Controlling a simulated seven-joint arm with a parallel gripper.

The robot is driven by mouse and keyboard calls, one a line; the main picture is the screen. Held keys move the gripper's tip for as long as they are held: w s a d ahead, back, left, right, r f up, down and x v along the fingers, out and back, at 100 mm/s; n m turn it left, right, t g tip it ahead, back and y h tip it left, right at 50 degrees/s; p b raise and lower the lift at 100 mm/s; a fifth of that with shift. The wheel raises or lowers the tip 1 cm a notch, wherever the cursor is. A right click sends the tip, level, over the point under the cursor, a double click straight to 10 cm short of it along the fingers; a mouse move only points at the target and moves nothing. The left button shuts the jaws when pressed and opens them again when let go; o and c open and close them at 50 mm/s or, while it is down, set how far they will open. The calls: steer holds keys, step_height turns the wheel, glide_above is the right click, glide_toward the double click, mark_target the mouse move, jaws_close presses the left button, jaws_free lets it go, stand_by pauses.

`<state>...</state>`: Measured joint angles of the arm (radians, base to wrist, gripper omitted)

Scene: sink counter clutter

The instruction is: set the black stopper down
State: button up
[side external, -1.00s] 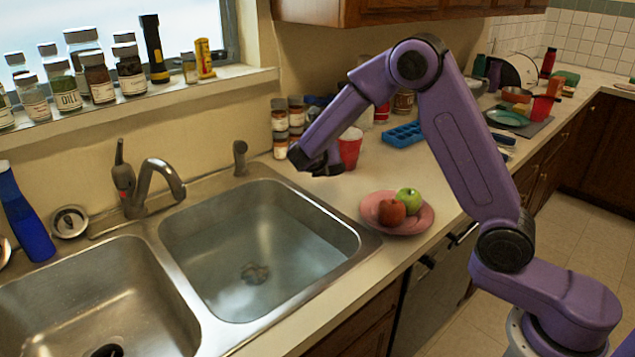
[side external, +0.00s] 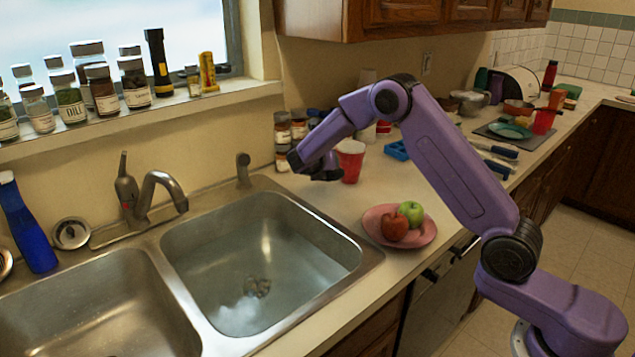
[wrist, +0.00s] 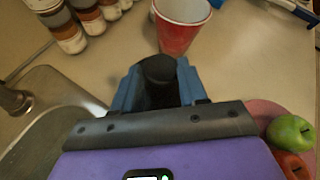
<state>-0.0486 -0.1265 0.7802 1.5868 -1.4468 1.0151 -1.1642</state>
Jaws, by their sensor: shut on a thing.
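The black stopper (wrist: 158,70) is between the blue fingers of my gripper (wrist: 155,88) in the wrist view. The fingers are shut on it, one on each side. In the side view my gripper (side external: 318,168) is over the counter strip between the right sink basin and the red cup. The stopper cannot be made out there against the dark fingers. I cannot tell whether it touches the counter.
The red cup (side external: 350,162) stands just beyond my gripper and also shows in the wrist view (wrist: 180,28). Spice jars (side external: 284,135) stand behind. A pink plate (side external: 428,233) with two fruits is at the right. The right basin (side external: 235,235) lies to the left.

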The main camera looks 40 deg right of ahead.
steer(key=w+f, duration=0.1)
steer(key=f, duration=0.1)
steer(key=w+f, duration=0.2)
steer(key=shift+w+d, duration=0.15)
steer(key=shift+w+f, duration=0.2)
steer(key=shift+f, duration=1.55)
steer(key=o, duration=1.1)
steer(key=shift+f, duration=0.1)
steer(key=shift+c, duration=0.2)
